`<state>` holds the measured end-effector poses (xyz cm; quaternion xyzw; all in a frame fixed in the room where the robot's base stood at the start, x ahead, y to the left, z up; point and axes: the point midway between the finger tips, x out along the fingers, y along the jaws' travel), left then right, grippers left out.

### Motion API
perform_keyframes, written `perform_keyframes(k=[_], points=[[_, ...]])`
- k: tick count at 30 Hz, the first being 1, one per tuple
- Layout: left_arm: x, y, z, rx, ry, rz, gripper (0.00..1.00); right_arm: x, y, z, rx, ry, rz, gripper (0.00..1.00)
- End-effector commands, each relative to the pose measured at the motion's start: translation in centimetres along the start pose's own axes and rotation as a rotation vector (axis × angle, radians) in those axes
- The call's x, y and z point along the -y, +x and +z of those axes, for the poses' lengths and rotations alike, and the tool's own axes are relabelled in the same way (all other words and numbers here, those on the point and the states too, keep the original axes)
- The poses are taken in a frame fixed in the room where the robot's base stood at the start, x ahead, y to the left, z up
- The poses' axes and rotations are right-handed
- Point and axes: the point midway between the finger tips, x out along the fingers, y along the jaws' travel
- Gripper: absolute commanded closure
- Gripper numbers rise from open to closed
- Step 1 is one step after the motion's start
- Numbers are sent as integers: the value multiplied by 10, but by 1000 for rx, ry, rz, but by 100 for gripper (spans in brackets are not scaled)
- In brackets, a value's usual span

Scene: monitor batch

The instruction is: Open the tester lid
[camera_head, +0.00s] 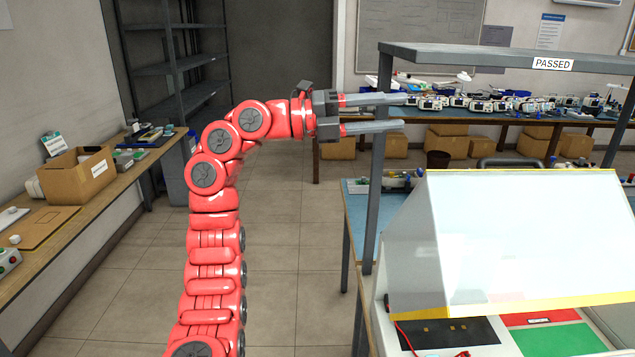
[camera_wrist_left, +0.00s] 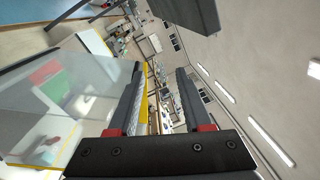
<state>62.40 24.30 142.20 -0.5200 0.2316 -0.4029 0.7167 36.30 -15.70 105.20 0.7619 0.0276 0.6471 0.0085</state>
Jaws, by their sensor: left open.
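The tester's clear lid (camera_head: 525,235) is a translucent hood with a yellow front edge (camera_head: 560,304). It stands over the tester base at the lower right, and black, red and green panels (camera_head: 558,340) show below its edge. My left gripper (camera_head: 398,111) is open and empty, in the air above and left of the lid, with its fingers pointing right. In the left wrist view the lid (camera_wrist_left: 60,95) fills the left side. Its yellow edge (camera_wrist_left: 144,80) shows beside the left finger, and the open jaws (camera_wrist_left: 160,70) hold nothing. My right gripper is not in view.
A grey shelf (camera_head: 500,56) with a "PASSED" label spans above the lid, its post (camera_head: 376,190) close to my left fingers. A blue-topped bench (camera_head: 365,215) lies behind. A side table with a cardboard box (camera_head: 77,175) stands left. The floor between is clear.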

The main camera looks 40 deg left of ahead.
Motion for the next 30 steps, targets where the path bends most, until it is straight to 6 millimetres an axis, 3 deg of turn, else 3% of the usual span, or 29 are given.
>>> perform_keyframes(k=[3, 12, 21, 30], points=[[-14, 4, 28, 99, -125, -50, 50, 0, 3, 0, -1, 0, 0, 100], [-58, 0, 86, 319, -386, -167, 50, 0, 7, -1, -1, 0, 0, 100], [-108, -12, 127, 520, -601, -287, 50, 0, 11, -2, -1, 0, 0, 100], [-165, -32, 153, 716, -778, -423, 50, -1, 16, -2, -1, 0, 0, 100]])
